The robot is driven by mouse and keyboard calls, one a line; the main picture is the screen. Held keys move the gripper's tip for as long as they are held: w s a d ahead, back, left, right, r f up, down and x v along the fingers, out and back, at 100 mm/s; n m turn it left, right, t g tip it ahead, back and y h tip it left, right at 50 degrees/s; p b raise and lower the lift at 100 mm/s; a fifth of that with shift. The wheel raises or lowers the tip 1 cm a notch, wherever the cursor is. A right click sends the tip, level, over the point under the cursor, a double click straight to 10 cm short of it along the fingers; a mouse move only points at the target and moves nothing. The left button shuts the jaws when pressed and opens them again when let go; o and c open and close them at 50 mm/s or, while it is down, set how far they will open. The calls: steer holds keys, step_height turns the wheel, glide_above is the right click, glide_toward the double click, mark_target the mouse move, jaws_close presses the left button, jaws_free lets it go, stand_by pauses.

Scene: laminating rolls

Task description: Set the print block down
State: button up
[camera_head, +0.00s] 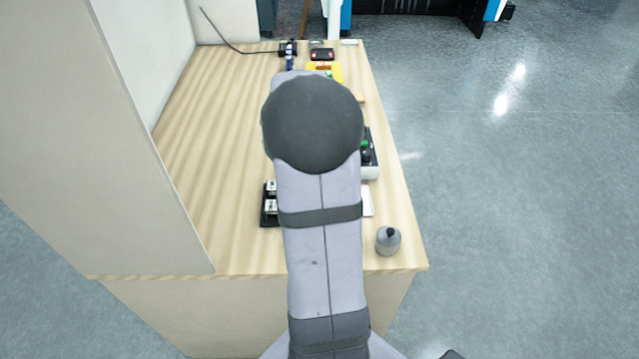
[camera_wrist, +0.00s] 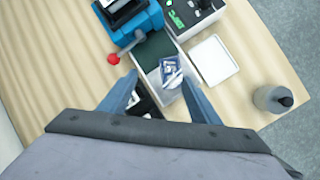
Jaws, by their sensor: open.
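In the wrist view, my gripper (camera_wrist: 160,78) is open, with its two blue-grey fingers spread wide. Between and beyond the fingertips is a small block with a blue and white printed face (camera_wrist: 170,70), in or on a pale, box-like holder (camera_wrist: 168,95). I cannot tell whether this is the print block, or whether it touches a finger. A dark green pad (camera_wrist: 155,48) lies just beyond it. In the head view my own arm hides the gripper and this block.
A blue machine with a red knob (camera_wrist: 113,58) stands close to the left finger. A white tray (camera_wrist: 213,61) and a grey bottle (camera_wrist: 270,98) are to the right; the bottle also shows near the table's front right corner (camera_head: 388,242). The wooden table's (camera_head: 225,130) left part is clear.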

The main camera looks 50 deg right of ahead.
steer(key=shift+s+d+f+n+g+p, duration=0.15)
steer(key=shift+d+f+n+p, duration=0.2)
steer(key=shift+f+n, duration=0.6)
steer(key=shift+s+d+f+n+g+p, duration=0.15)
steer(key=shift+d+f+n, duration=0.25)
steer(key=shift+f, duration=1.1)
steer(key=shift+s+d+f+n+g+p, duration=0.1)
steer(key=shift+d+f+n+p, duration=0.25)
steer(key=shift+f+n, duration=0.6)
steer(key=shift+f+m, duration=0.25)
steer(key=shift+m, duration=0.05)
steer(key=shift+c, duration=0.6)
steer(key=c, duration=1.1)
steer(key=shift+r, duration=0.1)
step_height(320, 180, up, 10)
steer(key=b, duration=0.1)
